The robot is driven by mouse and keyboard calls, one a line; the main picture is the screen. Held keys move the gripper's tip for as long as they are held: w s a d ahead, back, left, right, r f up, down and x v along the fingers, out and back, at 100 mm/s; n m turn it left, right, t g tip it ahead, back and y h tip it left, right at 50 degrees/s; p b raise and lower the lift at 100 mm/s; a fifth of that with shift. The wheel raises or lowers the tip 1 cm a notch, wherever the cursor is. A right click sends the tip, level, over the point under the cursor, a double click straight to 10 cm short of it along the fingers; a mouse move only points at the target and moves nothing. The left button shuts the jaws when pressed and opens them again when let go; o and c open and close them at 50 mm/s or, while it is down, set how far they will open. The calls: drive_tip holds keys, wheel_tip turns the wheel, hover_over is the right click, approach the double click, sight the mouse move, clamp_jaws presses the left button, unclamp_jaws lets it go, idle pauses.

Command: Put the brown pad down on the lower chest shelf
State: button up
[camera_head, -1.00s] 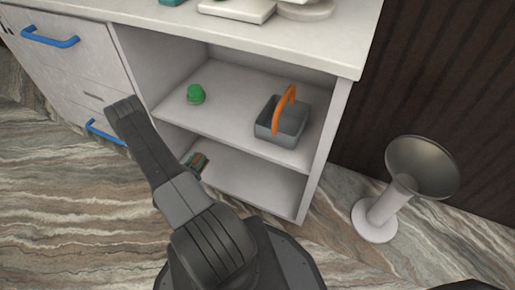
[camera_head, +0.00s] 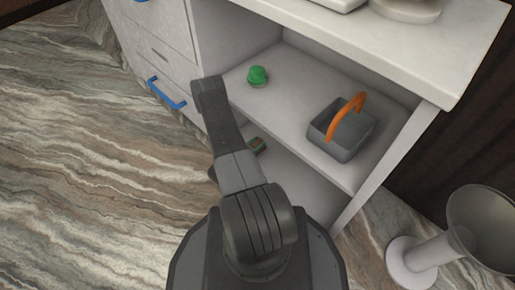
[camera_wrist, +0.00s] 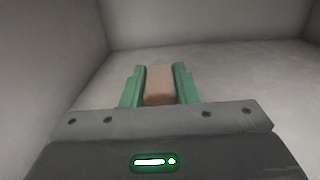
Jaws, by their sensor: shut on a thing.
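In the wrist view, my gripper (camera_wrist: 159,88) is shut on the brown pad (camera_wrist: 159,84), which sits between its two green fingers. Pale walls and a pale surface lie around and beyond the pad; I cannot tell whether the pad touches that surface. In the head view, the lower chest shelf (camera_head: 297,186) shows below the middle shelf, partly hidden by my arm. A small brown and green bit at the gripper end (camera_head: 257,146) shows beside my arm at the lower opening; the pad is hardly distinguishable there.
The middle shelf (camera_head: 290,103) above holds a green object (camera_head: 257,76) and a grey basket (camera_head: 343,128) with an orange handle. Drawers with a blue handle (camera_head: 167,93) are at the left. A pale stand with a flared top (camera_head: 480,225) is on the floor at the right.

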drive_tip(key=shift+f, duration=0.8)
drive_tip(key=shift+f, duration=0.1)
drive_tip(key=o, duration=1)
drive_tip(key=shift+c, duration=0.2)
drive_tip(key=shift+r, duration=0.25)
drive_tip(key=p+v, duration=0.2)
drive_tip(key=v, duration=1)
drive_tip(key=shift+p, duration=0.35)
drive_tip(key=shift+f, duration=0.1)
